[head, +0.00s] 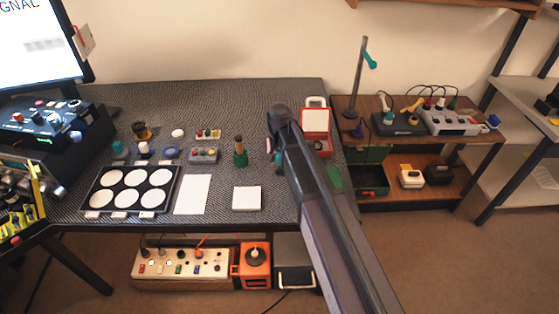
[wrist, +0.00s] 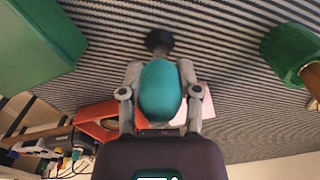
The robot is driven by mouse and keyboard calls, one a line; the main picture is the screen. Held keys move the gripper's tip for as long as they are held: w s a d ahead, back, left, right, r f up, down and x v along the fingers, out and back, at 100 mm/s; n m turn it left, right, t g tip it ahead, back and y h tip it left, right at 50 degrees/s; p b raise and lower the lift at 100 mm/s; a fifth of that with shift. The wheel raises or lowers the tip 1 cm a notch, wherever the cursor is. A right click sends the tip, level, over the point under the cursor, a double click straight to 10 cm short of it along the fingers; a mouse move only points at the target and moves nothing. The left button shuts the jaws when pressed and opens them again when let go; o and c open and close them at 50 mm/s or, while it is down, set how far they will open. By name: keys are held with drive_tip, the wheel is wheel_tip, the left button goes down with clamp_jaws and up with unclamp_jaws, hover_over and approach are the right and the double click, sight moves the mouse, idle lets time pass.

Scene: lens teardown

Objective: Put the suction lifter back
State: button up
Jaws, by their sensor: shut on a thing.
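The suction lifter has a teal bulb (wrist: 160,95) and a small black cup (wrist: 159,40). In the wrist view my gripper (wrist: 160,72) is shut on the bulb, one finger on each side. The cup points away from my palm, over the striped dark mat; I cannot tell whether it touches the mat. In the head view a bit of the teal bulb (head: 278,160) shows just left of my arm, which hides most of my gripper. An open red case (head: 316,146) stands just right of my arm; it also shows behind the bulb in the wrist view (wrist: 92,122).
A green-based tool (head: 240,157) stands left of my gripper. A white square block (head: 246,199) and a white sheet (head: 192,195) lie nearer the front edge. A black tray (head: 95,210) with white discs is at left. A wooden shelf (head: 480,134) stands right of the table.

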drive_tip(key=shift+f, duration=0.25)
drive_tip(key=o, duration=1.1)
drive_tip(key=shift+r, duration=0.1)
drive_tip(key=shift+r, duration=0.15)
wheel_tip(320, 180, up, 12)
drive_tip(key=p, duration=1.2)
drive_tip(key=s+d+n, duration=0.1)
drive_tip(key=s+d, duration=0.4)
drive_tip(key=s+d+n, duration=0.1)
drive_tip(key=s+d, duration=0.4)
drive_tip(key=s, duration=0.1)
drive_tip(key=s+d+n, duration=0.1)
drive_tip(key=s+d, duration=0.4)
drive_tip(key=s, duration=0.1)
drive_tip(key=shift+s+n, duration=0.1)
drive_tip(key=shift+n, duration=0.2)
